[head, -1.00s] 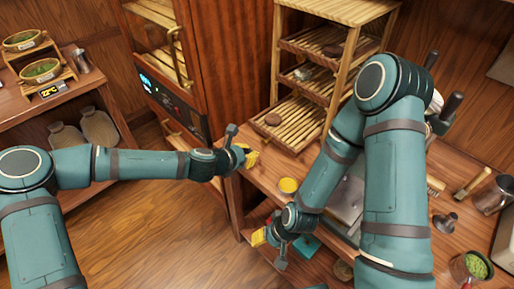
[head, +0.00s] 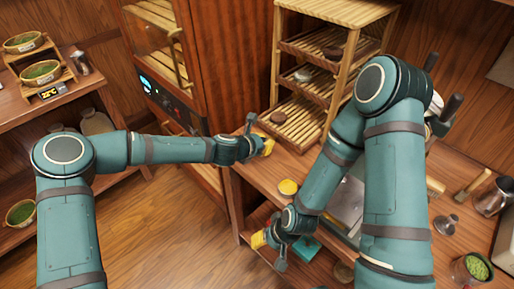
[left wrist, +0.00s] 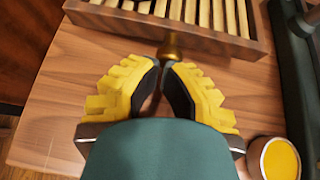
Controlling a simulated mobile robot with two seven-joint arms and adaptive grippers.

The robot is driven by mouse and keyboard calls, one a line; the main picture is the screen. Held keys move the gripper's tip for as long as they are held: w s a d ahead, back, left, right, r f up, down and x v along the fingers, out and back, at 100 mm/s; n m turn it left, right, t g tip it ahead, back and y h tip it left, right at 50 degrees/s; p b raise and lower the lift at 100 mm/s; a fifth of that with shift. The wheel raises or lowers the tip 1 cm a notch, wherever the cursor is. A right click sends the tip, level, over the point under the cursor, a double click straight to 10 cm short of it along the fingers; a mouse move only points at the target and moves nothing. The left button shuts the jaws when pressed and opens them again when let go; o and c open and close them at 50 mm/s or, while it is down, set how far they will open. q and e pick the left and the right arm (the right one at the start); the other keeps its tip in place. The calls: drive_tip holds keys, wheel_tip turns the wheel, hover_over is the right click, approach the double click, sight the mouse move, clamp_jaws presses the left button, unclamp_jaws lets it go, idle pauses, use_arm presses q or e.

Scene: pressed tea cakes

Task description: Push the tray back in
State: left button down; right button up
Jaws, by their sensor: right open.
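The bamboo rack (head: 329,118) holds three slatted trays. The bottom tray (head: 286,139) sticks out of the front and carries a dark round tea cake (head: 278,117). My left gripper (head: 268,146) is at this tray's front. In the left wrist view, its yellow fingers (left wrist: 164,66) are together at the tips, just at a brass knob (left wrist: 172,46) on the tray's front wall (left wrist: 225,43). Whether they touch the knob I cannot tell. My right gripper (head: 260,240) is low by the counter's front edge, open, away from the tray.
A yellow-topped cup (head: 288,187) stands on the counter near the bottom tray; it also shows in the left wrist view (left wrist: 275,160). The wooden cabinet (head: 226,60) is left of the rack. The upper tray (head: 311,51) and middle tray (head: 303,82) hold cakes.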

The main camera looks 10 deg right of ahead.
sight(286, 126)
use_arm(q)
drive_tip(key=w+d, duration=0.2)
drive_tip(key=d, duration=0.1)
drive_tip(key=w+d+p, duration=0.1)
drive_tip(key=w+d, duration=0.1)
drive_tip(key=d, duration=0.1)
drive_tip(key=w+d, duration=0.2)
drive_tip(key=d, duration=0.1)
drive_tip(key=shift+p, duration=0.4)
use_arm(e)
wheel_tip(286, 126, up, 2)
drive_tip(key=shift+w, duration=0.15)
